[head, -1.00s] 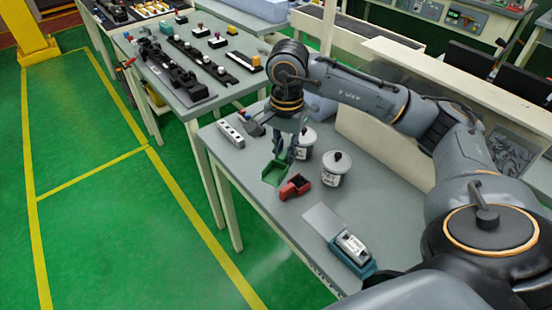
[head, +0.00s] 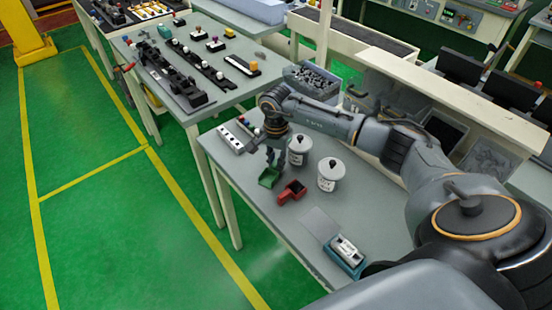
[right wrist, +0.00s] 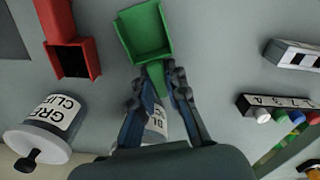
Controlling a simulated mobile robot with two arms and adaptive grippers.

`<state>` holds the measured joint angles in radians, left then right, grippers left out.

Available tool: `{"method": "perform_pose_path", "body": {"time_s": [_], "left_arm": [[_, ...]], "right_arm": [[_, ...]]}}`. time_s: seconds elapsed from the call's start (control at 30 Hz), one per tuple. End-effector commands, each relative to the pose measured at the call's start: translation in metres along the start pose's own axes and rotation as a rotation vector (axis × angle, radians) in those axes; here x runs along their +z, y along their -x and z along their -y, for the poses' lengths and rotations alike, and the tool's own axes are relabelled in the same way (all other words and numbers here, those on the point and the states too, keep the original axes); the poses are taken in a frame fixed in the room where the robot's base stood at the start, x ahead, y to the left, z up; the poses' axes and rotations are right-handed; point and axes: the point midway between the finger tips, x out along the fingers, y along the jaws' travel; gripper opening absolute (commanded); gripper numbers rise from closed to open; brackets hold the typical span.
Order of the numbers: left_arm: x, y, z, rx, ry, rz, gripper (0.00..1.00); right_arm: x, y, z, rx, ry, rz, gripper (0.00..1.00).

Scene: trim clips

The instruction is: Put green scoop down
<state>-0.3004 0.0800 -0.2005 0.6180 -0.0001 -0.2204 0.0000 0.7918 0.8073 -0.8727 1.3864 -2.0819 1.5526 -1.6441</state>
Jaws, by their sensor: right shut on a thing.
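The green scoop (head: 267,179) is at the far left part of the grey worktable (head: 262,210). In the right wrist view its square bowl (right wrist: 145,33) points away from me. My right gripper (head: 275,158) points down and is shut on its handle; the fingers show on both sides of the handle in the right wrist view (right wrist: 160,82). I cannot tell whether the scoop touches the tabletop. The red scoop (head: 291,192) lies close to its right, apart from it; it also shows in the right wrist view (right wrist: 72,38). My left gripper is not in view.
Two white lidded canisters (head: 299,151) (head: 331,175) stand right of the gripper; one is labelled for green clips (right wrist: 42,130). A teal tray (head: 344,262) sits near the front.

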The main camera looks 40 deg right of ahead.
Motion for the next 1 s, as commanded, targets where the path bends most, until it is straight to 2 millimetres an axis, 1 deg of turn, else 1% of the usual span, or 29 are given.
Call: {"method": "perform_pose_path", "body": {"time_s": [0.17,0.3,0.33,0.43,0.73,0.83,0.87,0.93,1.0], "left_arm": [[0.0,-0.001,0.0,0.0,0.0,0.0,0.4],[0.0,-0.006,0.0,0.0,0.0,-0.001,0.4],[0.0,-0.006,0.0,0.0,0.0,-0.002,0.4],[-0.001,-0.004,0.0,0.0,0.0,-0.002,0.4],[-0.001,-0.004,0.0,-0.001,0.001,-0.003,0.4],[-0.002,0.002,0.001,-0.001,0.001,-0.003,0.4],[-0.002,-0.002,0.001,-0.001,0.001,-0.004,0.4],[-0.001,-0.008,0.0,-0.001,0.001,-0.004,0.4],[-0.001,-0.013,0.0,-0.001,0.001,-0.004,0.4]], "right_arm": [[0.0,0.0,0.0,-0.001,0.0,0.0,0.0],[0.0,-0.004,0.0,-0.001,0.0,-0.001,0.0],[0.0,-0.004,0.0,-0.001,0.0,-0.001,0.16],[0.0,-0.003,0.0,-0.001,-0.001,0.0,0.37],[0.0,-0.002,0.0,-0.001,-0.001,0.0,0.37],[0.0,0.003,0.0,-0.001,0.0,0.0,0.37],[0.0,0.004,0.001,-0.003,0.0,-0.001,0.37],[-0.001,0.012,0.001,-0.005,0.0,-0.002,0.37],[-0.001,0.025,0.001,-0.006,0.001,-0.004,0.37]]}}
